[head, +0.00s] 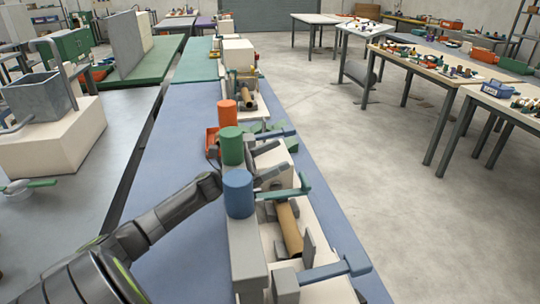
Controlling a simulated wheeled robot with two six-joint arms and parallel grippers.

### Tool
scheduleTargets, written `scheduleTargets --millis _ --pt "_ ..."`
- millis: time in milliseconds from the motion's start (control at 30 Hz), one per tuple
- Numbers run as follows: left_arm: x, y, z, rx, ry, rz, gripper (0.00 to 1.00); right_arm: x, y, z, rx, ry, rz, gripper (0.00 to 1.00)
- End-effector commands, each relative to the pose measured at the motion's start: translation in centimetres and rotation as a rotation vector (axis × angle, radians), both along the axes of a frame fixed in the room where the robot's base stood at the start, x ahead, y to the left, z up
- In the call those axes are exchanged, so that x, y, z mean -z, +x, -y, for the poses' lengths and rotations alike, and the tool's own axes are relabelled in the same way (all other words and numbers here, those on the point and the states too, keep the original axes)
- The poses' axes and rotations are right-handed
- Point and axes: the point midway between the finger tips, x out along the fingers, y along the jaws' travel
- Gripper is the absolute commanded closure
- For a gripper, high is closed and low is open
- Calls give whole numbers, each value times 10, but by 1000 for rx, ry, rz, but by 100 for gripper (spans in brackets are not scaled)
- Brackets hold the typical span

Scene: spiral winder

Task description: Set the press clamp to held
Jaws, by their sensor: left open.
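The winder (247,250) is a pale bench machine with a brown tube (289,228) lying along it. A green lever (285,193) crosses it just behind the tube, and a blue handle (338,269) sticks out to the right at its near end. I cannot tell for certain which of these is the press clamp. My left gripper (268,163) is open, its dark fingers pointing right, behind the green lever and beside the pale block. The blue cylinder and the arm partly hide this area. I see nothing between the fingers. My right gripper is not in view.
Blue (238,193), green (231,145) and orange (227,113) upright cylinders stand in a row along the machine's left side. A second brown tube (247,97) lies further back. The blue bench top (180,150) is clear left of the machine. Open floor lies to the right.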

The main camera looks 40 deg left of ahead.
Motion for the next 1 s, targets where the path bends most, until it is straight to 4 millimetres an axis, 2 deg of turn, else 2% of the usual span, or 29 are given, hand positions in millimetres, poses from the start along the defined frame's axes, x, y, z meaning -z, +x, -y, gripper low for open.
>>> scheduleTargets --millis 233,700,1000 --pt "13 -18 -15 -1 5 -5 15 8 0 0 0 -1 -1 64" --pt "55 -98 -79 -2 1 -7 15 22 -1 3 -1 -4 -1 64" --pt "67 -123 -98 1 0 -1 15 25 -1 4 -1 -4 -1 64"
